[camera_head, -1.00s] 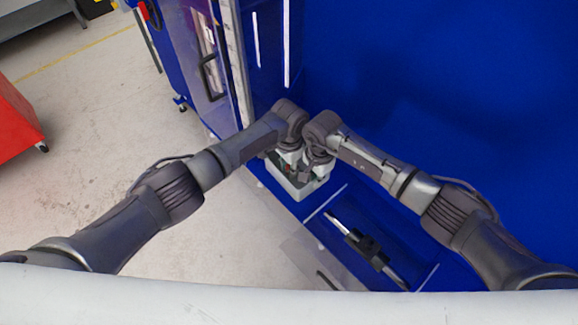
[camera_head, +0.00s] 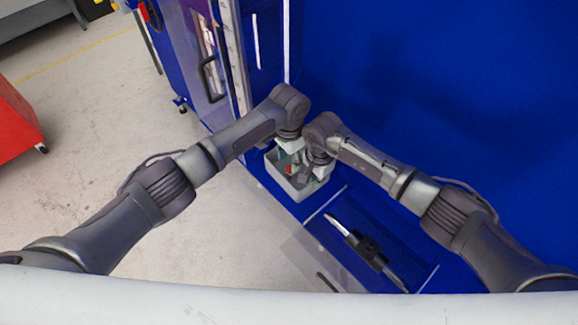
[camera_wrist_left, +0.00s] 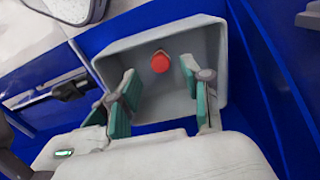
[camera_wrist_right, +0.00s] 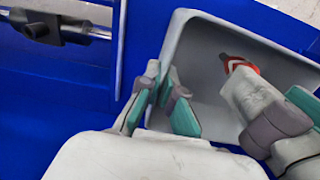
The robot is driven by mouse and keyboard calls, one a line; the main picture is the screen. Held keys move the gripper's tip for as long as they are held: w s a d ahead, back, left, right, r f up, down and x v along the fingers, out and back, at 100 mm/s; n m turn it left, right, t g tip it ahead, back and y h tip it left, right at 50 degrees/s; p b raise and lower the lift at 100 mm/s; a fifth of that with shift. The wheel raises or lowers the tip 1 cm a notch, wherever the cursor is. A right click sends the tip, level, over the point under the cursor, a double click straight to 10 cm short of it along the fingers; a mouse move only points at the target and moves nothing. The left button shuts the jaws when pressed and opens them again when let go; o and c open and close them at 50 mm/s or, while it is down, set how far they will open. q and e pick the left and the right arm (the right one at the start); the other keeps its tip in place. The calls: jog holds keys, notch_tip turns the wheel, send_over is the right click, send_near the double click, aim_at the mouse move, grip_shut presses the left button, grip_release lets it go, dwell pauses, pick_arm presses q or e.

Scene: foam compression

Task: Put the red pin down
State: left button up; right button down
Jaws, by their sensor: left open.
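The red pin (camera_head: 288,169) is in a light grey open bin (camera_head: 278,186). In the left wrist view its round red end (camera_wrist_left: 160,62) shows near the bin's far wall, beyond my fingertips. My left gripper (camera_wrist_left: 165,92) is open, its teal-padded fingers on either side of the pin in the picture with a clear gap to it. In the right wrist view the pin (camera_wrist_right: 236,65) is partly hidden by a finger of my left gripper.
A black and silver tool (camera_head: 362,248) lies on the blue surface in front of the bin. A blue cabinet with a dark handle (camera_head: 211,80) stands behind left. A red cart (camera_head: 15,120) is far left. The two grippers are close together over the bin.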

aim_at(289, 168)
pick_arm(q)
notch_tip(289, 168, up, 7)
jog(key=shift+r, duration=0.15)
dwell(0.4)
pick_arm(e)
jog(key=c, duration=1.2)
grip_release()
jog(key=shift+c, duration=0.2)
